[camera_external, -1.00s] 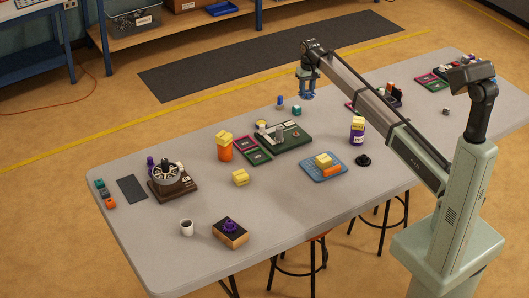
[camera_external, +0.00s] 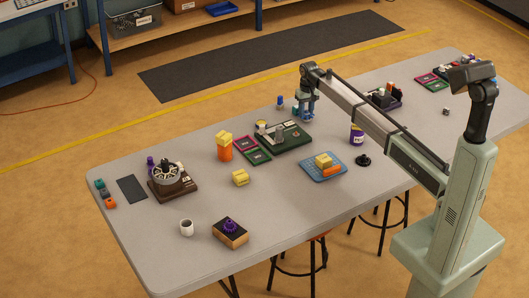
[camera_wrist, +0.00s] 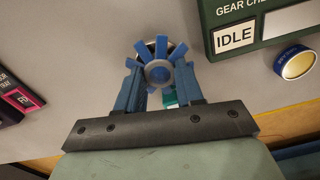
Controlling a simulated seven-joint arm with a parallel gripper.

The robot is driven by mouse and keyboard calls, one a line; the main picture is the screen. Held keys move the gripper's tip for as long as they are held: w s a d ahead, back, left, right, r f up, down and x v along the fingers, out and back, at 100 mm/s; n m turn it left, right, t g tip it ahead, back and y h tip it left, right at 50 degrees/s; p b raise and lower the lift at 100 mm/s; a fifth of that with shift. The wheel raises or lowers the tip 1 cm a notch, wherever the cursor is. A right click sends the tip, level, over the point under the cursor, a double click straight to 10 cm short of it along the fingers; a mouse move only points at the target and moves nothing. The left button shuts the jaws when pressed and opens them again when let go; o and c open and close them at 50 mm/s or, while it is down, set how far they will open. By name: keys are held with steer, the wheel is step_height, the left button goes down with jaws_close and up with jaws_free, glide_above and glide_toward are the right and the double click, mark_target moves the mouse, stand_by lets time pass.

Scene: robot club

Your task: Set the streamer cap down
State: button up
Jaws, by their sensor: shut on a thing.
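My gripper (camera_wrist: 160,95) is shut on a blue part with radiating fins, a grey ring and a blue centre, which I take as the streamer cap (camera_wrist: 160,72). The cap sits between the fingertips in the wrist view. In the camera_external view my gripper (camera_external: 308,115) is low over the far side of the table, right beside a small teal block (camera_external: 295,111). The cap is too small to make out there. I cannot tell whether it touches the table. A bit of teal (camera_wrist: 170,98) shows behind the fingers in the wrist view.
The dark green gear checker (camera_external: 290,138), with its IDLE label (camera_wrist: 235,38), lies close to my gripper. A yellow-topped, blue-rimmed round part (camera_wrist: 297,63) sits by the checker. A blue cylinder (camera_external: 280,101) stands nearby at the table's far edge. Bare grey table (camera_wrist: 75,60) shows beside the cap.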

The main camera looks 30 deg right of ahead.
mark_target(306, 112)
steer(key=shift+f, duration=0.9)
steer(key=shift+f, duration=0.1)
steer(key=o, duration=1)
steer(key=shift+o, duration=0.2)
step_height(306, 112, up, 12)
steer(key=shift+d, duration=0.15)
